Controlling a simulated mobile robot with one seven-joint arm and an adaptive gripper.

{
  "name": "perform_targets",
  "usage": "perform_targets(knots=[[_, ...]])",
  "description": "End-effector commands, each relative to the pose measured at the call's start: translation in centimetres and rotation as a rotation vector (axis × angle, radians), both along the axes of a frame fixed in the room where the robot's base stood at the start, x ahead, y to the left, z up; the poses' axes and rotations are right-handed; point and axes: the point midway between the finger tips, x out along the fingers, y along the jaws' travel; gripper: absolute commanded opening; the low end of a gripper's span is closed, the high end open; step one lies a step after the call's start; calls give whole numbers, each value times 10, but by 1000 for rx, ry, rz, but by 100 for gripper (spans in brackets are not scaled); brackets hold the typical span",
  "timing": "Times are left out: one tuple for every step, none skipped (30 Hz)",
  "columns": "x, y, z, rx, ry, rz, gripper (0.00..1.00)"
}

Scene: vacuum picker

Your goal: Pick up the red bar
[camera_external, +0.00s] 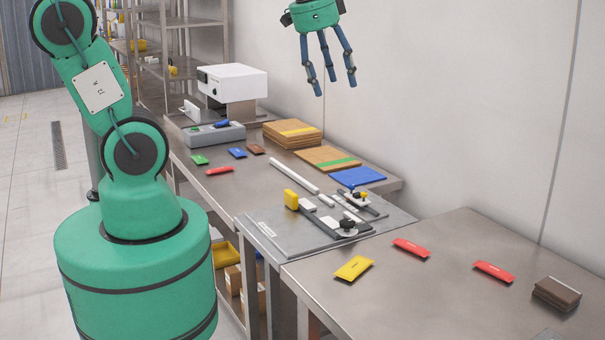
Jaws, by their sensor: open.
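Several flat red pieces could be the red bar. One red bar (412,249) lies on the near right table, and another red bar (494,271) lies farther right on the same table. A smaller red piece (220,170) lies on the far table at its left edge. My gripper (330,86) is high above the far table, near the wall. Its blue fingers point down, spread apart and empty. It is well apart from every red piece.
A yellow packet (354,268) and a brown stack (557,293) lie on the near table (450,300). A fixture plate (290,240) with clamps stands between the tables. A white machine (233,84), cardboard stacks (292,133) and a blue sheet (358,176) are on the far table.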

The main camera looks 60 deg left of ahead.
Motion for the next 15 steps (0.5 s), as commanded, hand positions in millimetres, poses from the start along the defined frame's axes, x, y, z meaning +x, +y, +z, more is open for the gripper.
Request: perform_targets(knots=[[12, -5, -9, 10, 18, -35, 59], [18, -8, -14, 16, 26, -59, 59], [27, -11, -21, 25, 37, -89, 59], [33, -14, -26, 30, 44, -111, 59], [40, -17, -31, 36, 52, -134, 59], [48, -21, -39, 44, 62, -165, 59], [54, -24, -44, 50, 69, -188, 59], [60, -27, -51, 55, 77, -211, 59], [68, -31, -59, 62, 88, -242, 59], [74, -34, -65, 67, 97, -265, 59], [80, -38, -72, 72, 104, -288, 59], [87, -42, -81, 79, 114, -319, 59], [92, -46, -88, 84, 123, -342, 59], [97, -49, -95, 88, 129, -365, 59], [105, -53, -105, 95, 139, -397, 59]])
